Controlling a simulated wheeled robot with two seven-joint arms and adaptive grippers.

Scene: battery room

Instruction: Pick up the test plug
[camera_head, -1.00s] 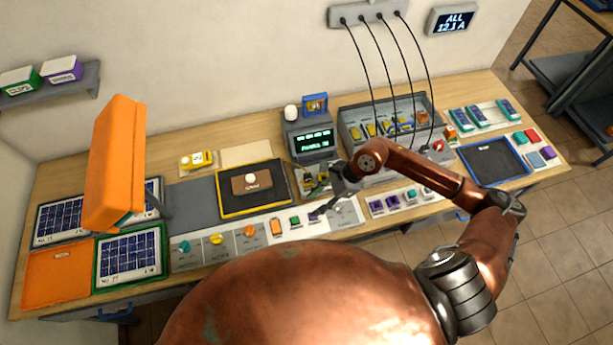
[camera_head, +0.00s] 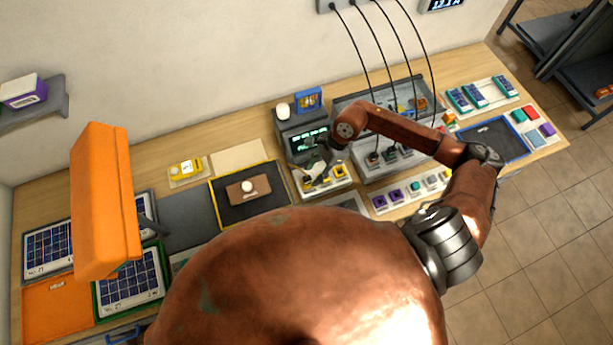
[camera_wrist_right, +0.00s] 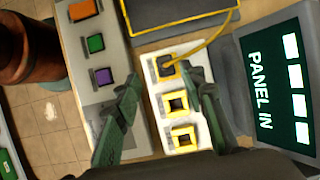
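The test plug looks to be the small dark plug (camera_wrist_right: 167,68) with a yellow cable in the right wrist view. It sits in the end socket of a white block (camera_wrist_right: 180,120) with yellow-framed sockets. My right gripper (camera_wrist_right: 160,82) is open, with its two dark fingers apart over the block and the plug near their tips. I cannot tell whether either finger touches it. In the head view my right gripper (camera_head: 319,168) is over the same block (camera_head: 338,189), in front of the PANEL IN meter, and hides part of it. My left gripper is not in view.
The PANEL IN meter (camera_wrist_right: 278,85) stands close beside the right finger. A strip with orange, green and purple buttons (camera_wrist_right: 97,45) lies on the other side. A yellow-edged dark tray (camera_head: 225,207) is left of the block. A large orange box shape (camera_head: 100,200) rises at left.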

